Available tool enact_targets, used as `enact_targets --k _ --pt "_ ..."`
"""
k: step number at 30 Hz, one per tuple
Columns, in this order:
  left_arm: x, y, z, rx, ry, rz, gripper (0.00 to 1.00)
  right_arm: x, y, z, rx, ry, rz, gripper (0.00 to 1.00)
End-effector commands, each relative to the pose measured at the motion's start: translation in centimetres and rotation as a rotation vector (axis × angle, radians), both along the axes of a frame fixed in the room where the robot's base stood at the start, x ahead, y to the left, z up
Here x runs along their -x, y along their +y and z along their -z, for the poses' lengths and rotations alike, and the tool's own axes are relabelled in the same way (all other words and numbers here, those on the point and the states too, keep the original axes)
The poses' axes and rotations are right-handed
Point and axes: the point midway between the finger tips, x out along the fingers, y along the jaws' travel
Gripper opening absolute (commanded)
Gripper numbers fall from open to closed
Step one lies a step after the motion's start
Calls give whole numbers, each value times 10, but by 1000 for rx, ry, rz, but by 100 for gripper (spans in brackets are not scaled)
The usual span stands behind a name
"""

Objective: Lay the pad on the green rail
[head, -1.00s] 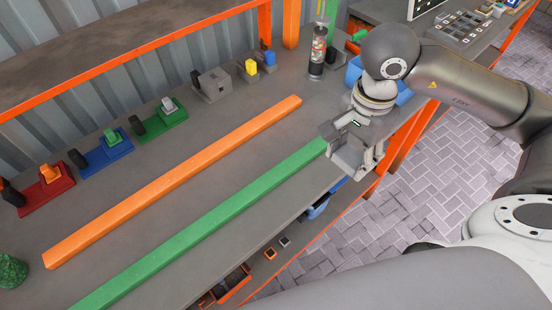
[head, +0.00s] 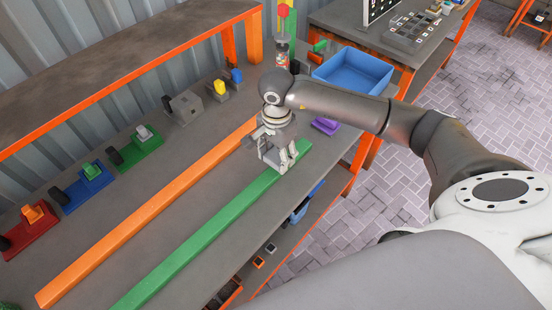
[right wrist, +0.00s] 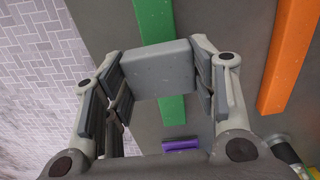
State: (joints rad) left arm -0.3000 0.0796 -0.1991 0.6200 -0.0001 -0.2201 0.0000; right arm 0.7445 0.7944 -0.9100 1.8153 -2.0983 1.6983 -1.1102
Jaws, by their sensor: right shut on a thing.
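The long green rail (head: 205,238) lies on the grey bench, parallel to the orange rail. My right gripper (head: 275,160) is over the far end of the green rail in the head view. It is shut on the grey pad (right wrist: 157,70), a flat square block held between its fingers in the right wrist view. There the pad covers part of the green rail (right wrist: 155,20), which shows beyond and below it. I cannot tell whether the pad touches the rail. My left gripper is not in view.
The orange rail (head: 140,220) lies beside the green one. A purple piece (head: 325,126) sits just past the green rail's far end. A blue bin (head: 352,70) stands behind it. Coloured clamps, such as the green one (head: 138,150), line the bench's back. The bench's front edge is close.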

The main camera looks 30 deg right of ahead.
Motion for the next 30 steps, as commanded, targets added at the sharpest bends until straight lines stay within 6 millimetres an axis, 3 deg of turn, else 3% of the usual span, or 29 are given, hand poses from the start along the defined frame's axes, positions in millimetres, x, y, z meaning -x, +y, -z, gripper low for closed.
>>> enact_targets --k 7,21,22,26,30 --pt "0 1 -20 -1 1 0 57 -1 1 27 0 3 2 29" --pt "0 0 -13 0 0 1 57 -2 0 38 1 0 0 29" --pt "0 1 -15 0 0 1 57 -2 0 36 0 0 0 57" --pt "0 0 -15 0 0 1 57 -2 0 36 0 0 0 74" --pt "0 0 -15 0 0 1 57 -2 0 36 0 1 0 74"
